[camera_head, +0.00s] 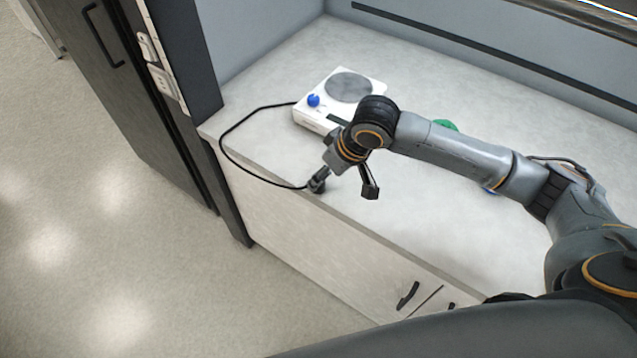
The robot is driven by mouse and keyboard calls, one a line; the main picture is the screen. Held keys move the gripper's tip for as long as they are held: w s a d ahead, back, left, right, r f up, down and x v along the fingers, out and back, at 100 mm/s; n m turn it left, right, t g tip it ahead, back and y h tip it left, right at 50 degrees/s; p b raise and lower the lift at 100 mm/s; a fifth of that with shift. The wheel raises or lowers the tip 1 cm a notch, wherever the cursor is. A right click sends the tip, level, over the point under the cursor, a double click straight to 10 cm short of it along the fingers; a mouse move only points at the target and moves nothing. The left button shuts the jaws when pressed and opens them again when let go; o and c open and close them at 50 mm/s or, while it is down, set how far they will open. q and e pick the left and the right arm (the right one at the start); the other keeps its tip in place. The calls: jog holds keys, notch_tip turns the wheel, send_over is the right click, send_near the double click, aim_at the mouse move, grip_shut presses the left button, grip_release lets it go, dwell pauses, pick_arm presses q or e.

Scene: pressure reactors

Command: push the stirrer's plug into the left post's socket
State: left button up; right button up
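The stirrer (322,118) is a white box with a round grey plate and a blue knob, standing on the counter. Its black cable (222,138) leaves the left side, loops over the counter's left edge and ends beside my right gripper's left finger. The plug at that end is too dark and small to tell from the finger. My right gripper (343,188) is over the counter's front edge, its two fingers wide apart, with nothing visible between them. The left post (187,60) carries a white socket plate (163,81). My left gripper is out of view.
A white switch plate (147,46) sits above the socket. The counter (285,60) is mostly clear; my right arm crosses it and partly hides a green thing (446,125). Drawer handles (407,295) stick out in front. The floor at left is free.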

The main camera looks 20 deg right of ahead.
jog(key=x, duration=0.5)
jog(key=shift+w+d+p, duration=0.2)
jog(key=shift+w+p, duration=0.05)
jog(key=shift+p, duration=0.15)
jog(key=c, duration=1.2)
